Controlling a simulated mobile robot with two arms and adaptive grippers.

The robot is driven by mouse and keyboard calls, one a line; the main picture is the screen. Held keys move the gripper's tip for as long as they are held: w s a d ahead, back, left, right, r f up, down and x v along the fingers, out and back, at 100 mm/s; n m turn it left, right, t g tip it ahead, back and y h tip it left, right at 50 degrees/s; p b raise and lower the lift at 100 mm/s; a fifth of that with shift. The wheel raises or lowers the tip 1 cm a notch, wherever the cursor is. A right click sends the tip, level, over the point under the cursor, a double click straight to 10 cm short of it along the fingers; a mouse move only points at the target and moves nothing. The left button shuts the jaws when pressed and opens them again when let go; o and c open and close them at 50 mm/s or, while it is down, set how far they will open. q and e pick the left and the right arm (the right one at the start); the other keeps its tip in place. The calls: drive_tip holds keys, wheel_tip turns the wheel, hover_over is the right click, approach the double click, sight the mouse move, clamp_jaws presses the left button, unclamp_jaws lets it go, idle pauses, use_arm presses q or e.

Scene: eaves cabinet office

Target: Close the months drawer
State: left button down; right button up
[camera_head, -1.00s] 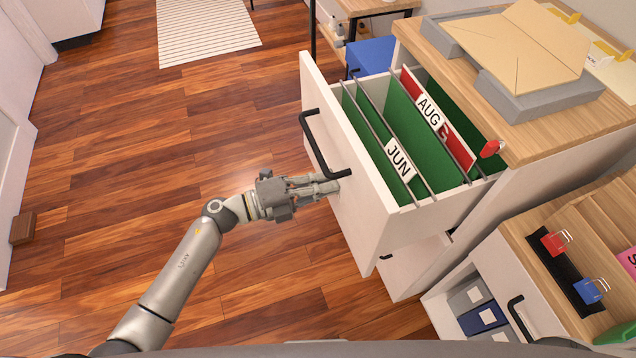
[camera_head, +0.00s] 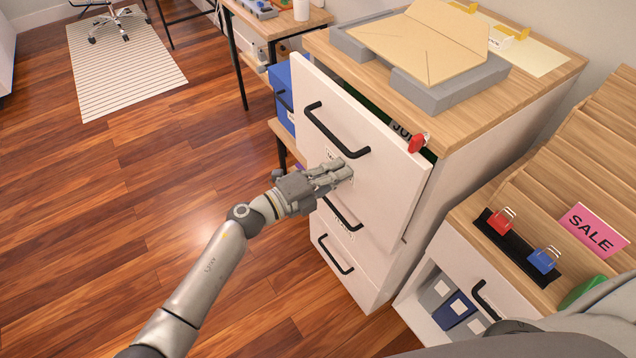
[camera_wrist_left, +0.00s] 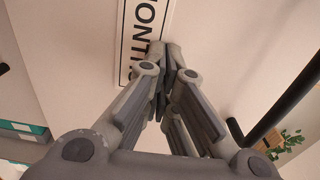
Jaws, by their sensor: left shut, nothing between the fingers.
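The months drawer (camera_head: 375,165) is the top drawer of the white cabinet with a wooden top. It stands a little way out, with a narrow gap behind its front where a hanging file shows. Its black handle (camera_head: 334,133) is on the front. My left gripper (camera_head: 343,170) is shut and empty, its fingertips at the drawer front just below the handle. In the left wrist view the fingertips (camera_wrist_left: 165,62) lie at the front, beside a label (camera_wrist_left: 140,40) reading in part "MONTH". Contact looks likely but is hard to judge. My right gripper is not in view.
Two lower drawers with black handles (camera_head: 336,254) look shut. A grey tray with a tan folder (camera_head: 420,45) is on top. A low wooden unit (camera_head: 500,220) stands at right.

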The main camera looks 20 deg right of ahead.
sight(351, 163)
use_arm(q)
drive_tip(key=x, duration=0.3)
drive_tip(key=shift+w+d+b, duration=0.1)
drive_tip(key=shift+d+b, duration=0.1)
drive_tip(key=shift+b, duration=0.2)
drive_tip(key=shift+d+r, duration=0.1)
drive_tip(key=shift+r, duration=0.15)
